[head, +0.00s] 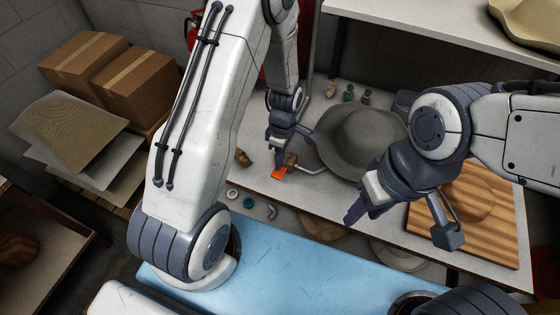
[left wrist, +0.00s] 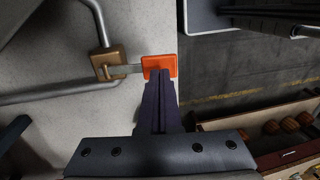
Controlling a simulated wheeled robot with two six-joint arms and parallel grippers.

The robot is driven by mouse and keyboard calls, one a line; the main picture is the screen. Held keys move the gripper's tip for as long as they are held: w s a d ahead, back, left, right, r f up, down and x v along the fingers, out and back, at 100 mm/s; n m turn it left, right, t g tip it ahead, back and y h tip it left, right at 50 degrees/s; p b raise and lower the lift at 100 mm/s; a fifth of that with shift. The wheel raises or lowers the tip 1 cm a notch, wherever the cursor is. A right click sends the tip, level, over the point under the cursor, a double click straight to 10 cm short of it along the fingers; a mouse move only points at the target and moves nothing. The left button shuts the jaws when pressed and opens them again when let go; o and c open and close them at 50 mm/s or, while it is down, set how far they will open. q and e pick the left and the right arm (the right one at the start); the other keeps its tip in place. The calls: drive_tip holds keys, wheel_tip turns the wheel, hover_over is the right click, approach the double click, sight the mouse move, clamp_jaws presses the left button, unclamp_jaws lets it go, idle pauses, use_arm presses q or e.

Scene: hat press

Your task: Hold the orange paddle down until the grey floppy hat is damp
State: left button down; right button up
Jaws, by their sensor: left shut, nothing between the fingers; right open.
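The orange paddle (head: 279,173) sits at the end of a lever near the table's front edge, left of the hat. It also shows in the left wrist view (left wrist: 159,63), joined by a metal bar to a brass block (left wrist: 108,62). My left gripper (head: 283,158) is shut and empty; in the left wrist view its fingertips overlap the paddle's lower edge. I cannot tell whether they press on it. The grey floppy hat (head: 362,132) sits on the table; its dampness is unclear. My right gripper (head: 400,225) is open and empty, in front of the hat.
A striped wooden board (head: 500,238) lies at the table's right. Small bottles (head: 348,94) stand behind the hat. A bent metal pipe (head: 308,166) runs beside the paddle. Cardboard boxes (head: 135,85) stand at the left, and a shelf (head: 440,25) crosses the back.

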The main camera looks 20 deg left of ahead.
sight(277, 173)
use_arm(q)
drive_tip(key=shift+f, duration=0.65)
drive_tip(key=shift+s+f+b, duration=0.3)
drive_tip(key=shift+f+b, duration=0.15)
drive_tip(key=shift+f, duration=0.1)
drive_tip(key=shift+s+f+b, duration=0.3)
drive_tip(key=shift+f+b, duration=0.15)
drive_tip(key=shift+f, duration=0.05)
drive_tip(key=shift+a, duration=0.15)
drive_tip(key=shift+r, duration=0.1)
idle(6.0)
